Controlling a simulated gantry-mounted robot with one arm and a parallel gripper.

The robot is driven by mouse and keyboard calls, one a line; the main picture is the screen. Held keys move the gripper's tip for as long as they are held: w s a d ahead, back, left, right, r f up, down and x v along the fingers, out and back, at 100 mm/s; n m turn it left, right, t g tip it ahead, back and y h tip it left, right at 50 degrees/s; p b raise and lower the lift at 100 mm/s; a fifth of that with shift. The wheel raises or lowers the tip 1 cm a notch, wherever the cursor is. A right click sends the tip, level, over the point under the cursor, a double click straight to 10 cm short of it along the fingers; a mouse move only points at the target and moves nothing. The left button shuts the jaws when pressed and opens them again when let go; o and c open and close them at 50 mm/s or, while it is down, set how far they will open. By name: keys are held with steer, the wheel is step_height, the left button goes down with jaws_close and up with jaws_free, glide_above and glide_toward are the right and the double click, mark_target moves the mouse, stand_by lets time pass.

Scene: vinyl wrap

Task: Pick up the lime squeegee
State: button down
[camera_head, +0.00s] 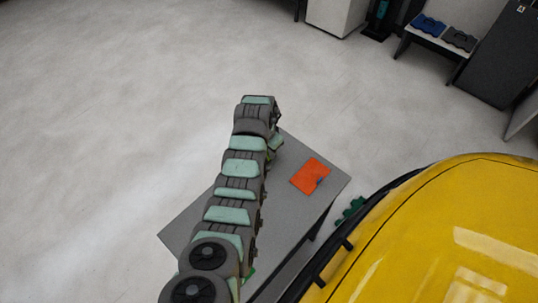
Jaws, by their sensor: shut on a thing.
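My arm reaches up the picture over a grey table (187,229) and bends down at its far end, near the table's upper corner. The gripper's fingers are hidden behind my own arm links, so I cannot see what is between them. I cannot make out the lime squeegee for sure. A small bright green patch (249,274) shows beside my arm at the table's lower edge, too little of it to name.
An orange flat piece (311,175) lies on the table's right part. A yellow car (450,240) stands close at the right, with a dark green object (350,212) between it and the table. A bench (435,40) holds a blue and a dark item. The left floor is clear.

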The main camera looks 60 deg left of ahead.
steer(key=shift+r, duration=0.15)
step_height(320, 180, up, 20)
steer(key=p, duration=0.6)
steer(key=c, duration=1.9)
jaws_free()
steer(key=shift+c, duration=0.2)
jaws_close()
